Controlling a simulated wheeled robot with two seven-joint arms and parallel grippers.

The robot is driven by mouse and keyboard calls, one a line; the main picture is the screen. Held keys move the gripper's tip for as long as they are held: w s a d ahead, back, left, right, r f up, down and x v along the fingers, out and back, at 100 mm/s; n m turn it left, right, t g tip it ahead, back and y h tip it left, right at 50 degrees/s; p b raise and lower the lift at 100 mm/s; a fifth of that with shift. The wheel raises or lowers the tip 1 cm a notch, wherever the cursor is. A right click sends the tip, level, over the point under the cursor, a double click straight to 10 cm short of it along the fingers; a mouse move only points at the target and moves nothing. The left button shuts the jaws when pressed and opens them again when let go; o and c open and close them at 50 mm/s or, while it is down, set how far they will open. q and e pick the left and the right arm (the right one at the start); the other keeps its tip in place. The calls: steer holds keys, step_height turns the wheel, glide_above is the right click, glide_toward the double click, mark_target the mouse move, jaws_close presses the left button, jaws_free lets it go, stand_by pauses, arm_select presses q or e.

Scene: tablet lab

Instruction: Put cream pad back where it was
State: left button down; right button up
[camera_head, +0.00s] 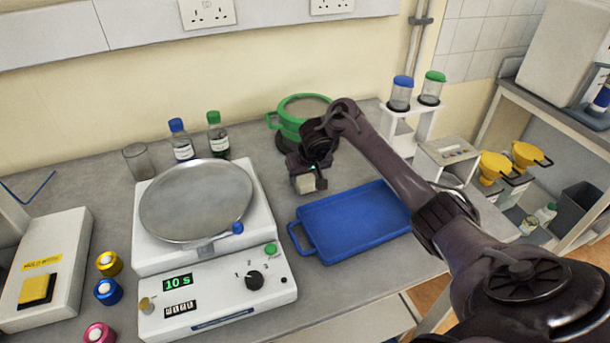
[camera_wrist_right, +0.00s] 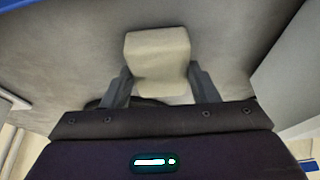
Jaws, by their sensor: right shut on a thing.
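The cream pad (camera_head: 305,184) is a small block held at the end of my right arm, over the grey bench between the white machine and the blue tray. My right gripper (camera_head: 318,180) is shut on it. In the right wrist view the cream pad (camera_wrist_right: 158,60) sits between the two fingers of my right gripper (camera_wrist_right: 160,85), with grey surface beyond it. I cannot tell how high above the bench it is. My left gripper is not in view.
A white machine (camera_head: 215,285) with a round metal pan (camera_head: 196,200) stands left. A blue tray (camera_head: 318,252) lies right of the pad. A green-rimmed sieve (camera_head: 290,118) stands behind. Bottles (camera_head: 181,142) and a glass beaker (camera_head: 138,162) stand at the back left.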

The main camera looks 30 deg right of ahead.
steer(key=shift+f, duration=0.1)
steer(key=shift+f, duration=0.15)
steer(key=o, duration=0.9)
steer(key=shift+r, duration=0.2)
steer(key=p+v, duration=0.8)
steer(key=v, duration=0.4)
steer(key=shift+s, duration=0.15)
